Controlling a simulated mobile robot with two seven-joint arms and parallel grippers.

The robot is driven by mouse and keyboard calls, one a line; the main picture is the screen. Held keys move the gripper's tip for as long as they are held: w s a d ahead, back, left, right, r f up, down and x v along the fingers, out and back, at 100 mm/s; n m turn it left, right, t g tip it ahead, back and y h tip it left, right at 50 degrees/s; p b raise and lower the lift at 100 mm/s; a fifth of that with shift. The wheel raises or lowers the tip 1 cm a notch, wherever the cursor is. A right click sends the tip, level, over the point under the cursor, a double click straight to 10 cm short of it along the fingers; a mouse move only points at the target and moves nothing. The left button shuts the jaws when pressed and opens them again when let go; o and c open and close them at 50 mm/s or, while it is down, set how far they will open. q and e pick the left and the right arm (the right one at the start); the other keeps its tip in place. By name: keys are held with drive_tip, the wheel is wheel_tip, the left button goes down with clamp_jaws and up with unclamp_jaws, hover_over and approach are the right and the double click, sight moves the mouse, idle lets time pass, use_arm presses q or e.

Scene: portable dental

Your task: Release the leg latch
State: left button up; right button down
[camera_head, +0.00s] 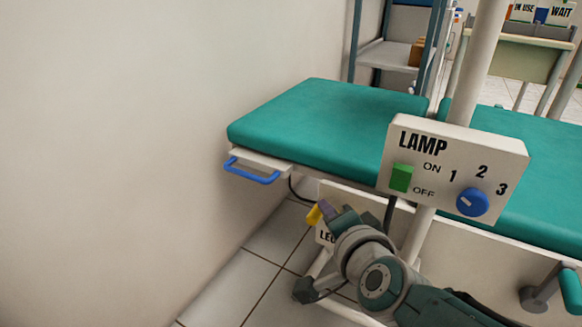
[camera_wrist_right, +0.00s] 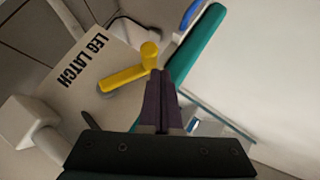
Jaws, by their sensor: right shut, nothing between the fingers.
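The leg latch is a yellow lever with a round knob. It shows in the right wrist view (camera_wrist_right: 128,73) on a pale plate (camera_wrist_right: 82,85) lettered LEG LATCH. In the head view the yellow lever (camera_head: 314,215) shows partly, below the green bed, with most of the plate hidden by my right arm. My right gripper (camera_head: 328,211) is shut and empty, its purple fingertips close to the lever. In the right wrist view the fingertips (camera_wrist_right: 158,76) are just beside the knob. I cannot tell whether they touch it. My left gripper is not in view.
A green padded bed (camera_head: 320,125) with a blue handle (camera_head: 251,171) is above the latch. A LAMP control box (camera_head: 452,168) on a post (camera_head: 481,65) stands close to my right arm. A wall (camera_head: 110,140) bounds the left; tiled floor (camera_head: 238,283) is below.

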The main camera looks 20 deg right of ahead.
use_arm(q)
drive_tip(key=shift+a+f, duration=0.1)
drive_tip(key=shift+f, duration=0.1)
use_arm(e)
drive_tip(key=shift+w+a+f, duration=0.15)
drive_tip(key=shift+w+f, duration=0.05)
idle(0.4)
